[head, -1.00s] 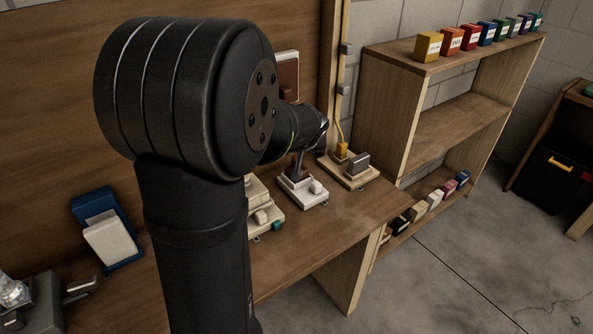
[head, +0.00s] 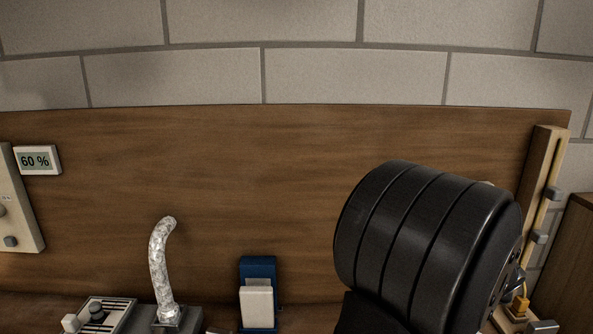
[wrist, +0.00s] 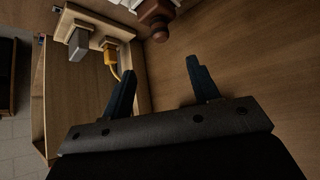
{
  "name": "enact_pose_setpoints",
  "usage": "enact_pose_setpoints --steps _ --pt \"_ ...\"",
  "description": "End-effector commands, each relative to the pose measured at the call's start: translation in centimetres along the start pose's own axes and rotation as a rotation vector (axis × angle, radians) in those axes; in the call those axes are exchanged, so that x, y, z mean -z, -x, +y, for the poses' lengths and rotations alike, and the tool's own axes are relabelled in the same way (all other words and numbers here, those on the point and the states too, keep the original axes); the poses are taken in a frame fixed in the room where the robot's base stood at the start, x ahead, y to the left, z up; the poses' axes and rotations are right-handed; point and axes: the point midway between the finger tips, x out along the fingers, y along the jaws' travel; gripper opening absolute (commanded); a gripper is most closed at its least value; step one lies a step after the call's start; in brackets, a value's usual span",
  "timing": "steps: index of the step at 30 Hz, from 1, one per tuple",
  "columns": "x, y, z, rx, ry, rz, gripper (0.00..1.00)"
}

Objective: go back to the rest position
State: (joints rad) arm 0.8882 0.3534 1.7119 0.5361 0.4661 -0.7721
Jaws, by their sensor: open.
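My gripper (wrist: 160,88) shows in the wrist view with its two dark fingers spread apart and nothing between them. Beyond the fingers lie the wooden board and a red-brown knob-like part (wrist: 154,17) on a pale fitting.
In the wrist view a grey block (wrist: 78,45) and a yellow plug with a cord (wrist: 111,50) sit on a wooden base at upper left.

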Motion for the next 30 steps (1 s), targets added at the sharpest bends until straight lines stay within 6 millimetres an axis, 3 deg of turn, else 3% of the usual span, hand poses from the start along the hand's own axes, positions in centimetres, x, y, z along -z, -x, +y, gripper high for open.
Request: enact_pose_setpoints --steps 21,30 --pt "-0.1 -11.4 -0.1 0.002 -0.001 -0.003 0.55" --pt "-0.1 -14.5 0.0 0.001 0.000 -0.001 0.55"
